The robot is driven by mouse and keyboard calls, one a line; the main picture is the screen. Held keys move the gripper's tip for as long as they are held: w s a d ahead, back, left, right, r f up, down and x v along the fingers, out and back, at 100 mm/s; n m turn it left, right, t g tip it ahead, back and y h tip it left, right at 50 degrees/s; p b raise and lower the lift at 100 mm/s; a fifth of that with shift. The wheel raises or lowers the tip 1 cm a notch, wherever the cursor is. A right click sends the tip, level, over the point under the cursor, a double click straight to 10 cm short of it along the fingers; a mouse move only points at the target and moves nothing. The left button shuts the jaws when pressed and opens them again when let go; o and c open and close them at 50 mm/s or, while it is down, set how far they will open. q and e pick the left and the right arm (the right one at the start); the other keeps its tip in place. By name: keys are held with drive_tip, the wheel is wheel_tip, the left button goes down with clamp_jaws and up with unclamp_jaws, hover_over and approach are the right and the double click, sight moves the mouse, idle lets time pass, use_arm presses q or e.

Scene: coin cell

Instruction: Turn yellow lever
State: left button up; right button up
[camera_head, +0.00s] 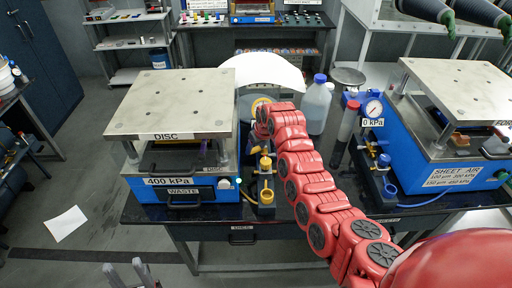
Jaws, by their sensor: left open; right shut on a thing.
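A yellow lever (265,161) sits on a small dark valve stand at the right side of the DISC press. My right arm reaches in from the lower right, and its wrist hangs over this stand. My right gripper (267,150) is small and partly hidden below the wrist; it appears shut on the yellow lever. The lever's exact angle is hard to tell. My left gripper (127,274) is at the bottom edge, fingers apart, empty and far from the lever.
The DISC press (172,105) stands left, above a WASTE drawer (184,191). The SHEET press (450,120) stands right, with a pressure gauge (373,108) and another yellow valve (383,160). A blue-capped bottle (316,105) stands behind my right arm. A paper (67,223) lies on the floor.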

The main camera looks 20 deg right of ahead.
drive_tip(key=shift+c, duration=1.3)
drive_tip(key=shift+w+a+f+b, duration=0.1)
drive_tip(key=shift+w+f+b, duration=0.05)
drive_tip(key=shift+b, duration=0.5)
drive_tip(key=m+b, duration=0.1)
drive_tip(key=b, duration=0.1)
drive_tip(key=w+m+h+b, duration=0.1)
drive_tip(key=m+b, duration=0.2)
drive_tip(key=b, duration=0.1)
drive_tip(key=shift+w+a+m+h+b, duration=0.2)
drive_tip(key=shift+w+m+h+b, duration=0.1)
drive_tip(key=shift+m+h, duration=0.1)
drive_tip(key=shift+w+r+m+b, duration=0.15)
drive_tip(key=shift+r+m+b, duration=0.05)
drive_tip(key=shift+m+b, duration=0.45)
drive_tip(key=shift+h, duration=0.3)
drive_tip(key=o, duration=1.3)
drive_tip(key=shift+o, duration=0.3)
